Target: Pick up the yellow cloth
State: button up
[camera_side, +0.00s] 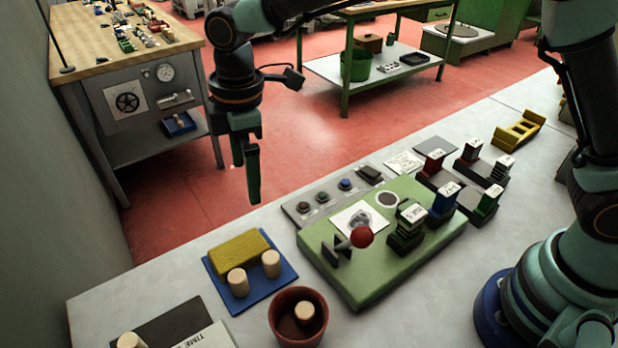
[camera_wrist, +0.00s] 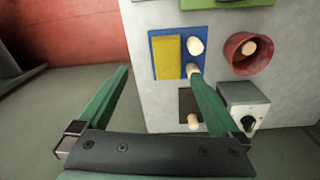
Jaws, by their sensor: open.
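The yellow cloth (camera_side: 238,254) is a folded rectangular pad lying on a blue mat (camera_side: 240,303) near the table's back left edge. It also shows in the wrist view (camera_wrist: 166,57), on the left half of the mat. Two cork stoppers, one left (camera_side: 238,283) and one right (camera_side: 271,264), stand on the mat beside the cloth. My gripper (camera_side: 253,198) hangs in the air above and behind the mat, apart from the cloth. In the wrist view its two green fingers (camera_wrist: 160,85) are spread wide with nothing held. The right finger hides part of a cork.
A red-brown pot (camera_side: 284,303) with a cork in it stands right of the mat. A green board (camera_side: 365,295) with a red knob (camera_side: 361,237) and several stacked blocks lies farther right. A dark panel with a cork (camera_side: 128,341) is at front left. A dial box (camera_wrist: 245,106) shows in the wrist view.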

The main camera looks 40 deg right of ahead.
jog(key=n, duration=0.2)
send_over(239, 249)
notch_tip(239, 249, down, 4)
notch_tip(239, 249, down, 12)
jog(key=shift+r, duration=0.1)
jog(key=c, duration=1.1)
notch_tip(239, 249, up, 20)
jog(key=shift+r, duration=0.1)
